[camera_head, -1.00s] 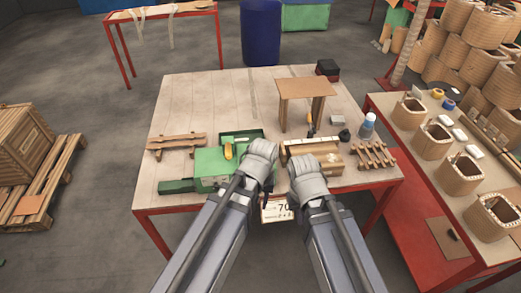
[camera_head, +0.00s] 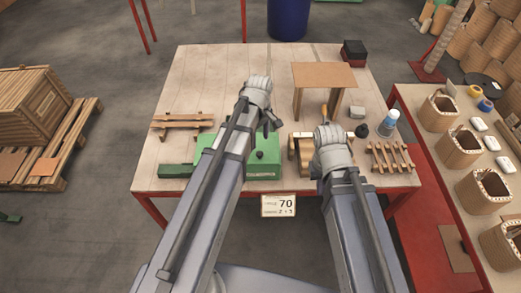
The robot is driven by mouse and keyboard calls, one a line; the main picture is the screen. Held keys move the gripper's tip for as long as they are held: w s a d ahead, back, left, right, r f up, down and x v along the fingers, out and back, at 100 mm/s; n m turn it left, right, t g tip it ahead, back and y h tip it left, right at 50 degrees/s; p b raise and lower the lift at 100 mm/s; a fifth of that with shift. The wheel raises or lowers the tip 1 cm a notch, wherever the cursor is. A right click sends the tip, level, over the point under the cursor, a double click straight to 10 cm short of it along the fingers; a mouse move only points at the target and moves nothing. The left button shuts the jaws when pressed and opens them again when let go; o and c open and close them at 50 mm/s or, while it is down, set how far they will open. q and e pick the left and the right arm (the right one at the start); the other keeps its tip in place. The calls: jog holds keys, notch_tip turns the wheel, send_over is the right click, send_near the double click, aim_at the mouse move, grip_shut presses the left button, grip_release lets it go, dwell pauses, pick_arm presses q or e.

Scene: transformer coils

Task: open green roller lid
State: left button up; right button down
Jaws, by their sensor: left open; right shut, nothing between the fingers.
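The green roller box (camera_head: 264,170) stands at the front left of the wooden table, with a small dark knob on its top. A lower green part (camera_head: 175,171) sticks out to its left. My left forearm crosses in front of the box and hides its middle, so I cannot tell how its lid stands. My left gripper (camera_head: 271,119) is open and above the table, beyond the box in the picture. My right gripper (camera_head: 318,172) is shut and empty, in front of the wooden roller piece (camera_head: 304,149); its fingers are mostly hidden by the hand.
A wooden rack (camera_head: 183,122) lies at the left and a slatted rack (camera_head: 392,157) at the right. The table's back left is clear.

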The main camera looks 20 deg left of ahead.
aim_at(260, 153)
pick_arm(q)
notch_tip(260, 153, down, 7)
jog(key=b, duration=0.6)
jog(key=shift+f+b, duration=0.15)
jog(key=shift+b, duration=0.25)
jog(key=shift+c, duration=0.4)
grip_shut()
dwell(0.5)
